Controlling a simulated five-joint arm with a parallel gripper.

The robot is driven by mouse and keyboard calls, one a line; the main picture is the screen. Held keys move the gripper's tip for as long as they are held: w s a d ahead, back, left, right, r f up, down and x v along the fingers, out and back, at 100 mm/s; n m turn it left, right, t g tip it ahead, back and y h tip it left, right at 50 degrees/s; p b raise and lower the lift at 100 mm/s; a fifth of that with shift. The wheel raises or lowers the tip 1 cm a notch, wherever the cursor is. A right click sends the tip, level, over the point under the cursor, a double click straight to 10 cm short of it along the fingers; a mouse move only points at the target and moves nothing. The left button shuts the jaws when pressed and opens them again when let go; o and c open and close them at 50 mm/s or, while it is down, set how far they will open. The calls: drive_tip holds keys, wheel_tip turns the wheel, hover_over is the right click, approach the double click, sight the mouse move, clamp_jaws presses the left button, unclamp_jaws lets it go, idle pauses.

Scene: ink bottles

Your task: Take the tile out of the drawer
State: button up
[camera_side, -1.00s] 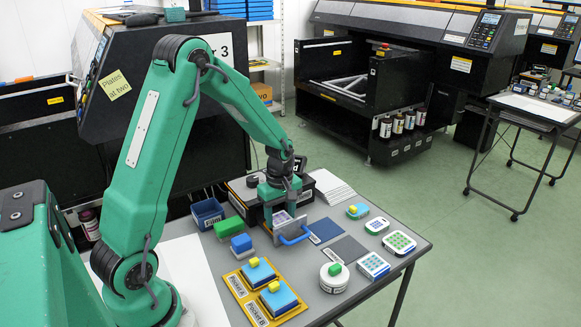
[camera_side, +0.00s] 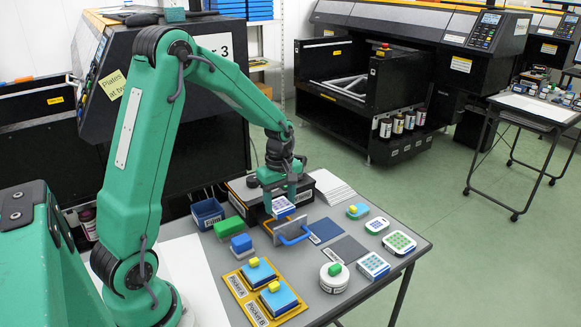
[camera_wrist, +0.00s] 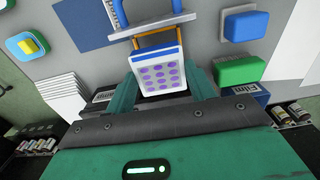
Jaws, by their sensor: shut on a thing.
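My gripper (camera_side: 282,203) is shut on a white tile (camera_side: 284,207) with purple dots. The tile also shows in the wrist view (camera_wrist: 160,73), between my two green fingers. The drawer (camera_side: 290,226) is pulled out from the black box (camera_side: 237,189). It has a grey front and a blue handle (camera_side: 295,239); its handle (camera_wrist: 158,17) and an orange rim (camera_wrist: 160,40) show in the wrist view. The tile is raised above the drawer, close behind its front. The drawer's inside is mostly hidden by the tile and my gripper.
Left of the drawer are a green block (camera_side: 229,228), a blue-and-grey block (camera_side: 242,245) and a blue bin (camera_side: 207,212). A yellow tray (camera_side: 237,283) with blue blocks is in front. Dark mats (camera_side: 349,248), dotted tiles (camera_side: 373,265) and a round white container (camera_side: 333,279) lie right.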

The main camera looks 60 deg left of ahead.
drive_tip(key=shift+r, duration=2.25)
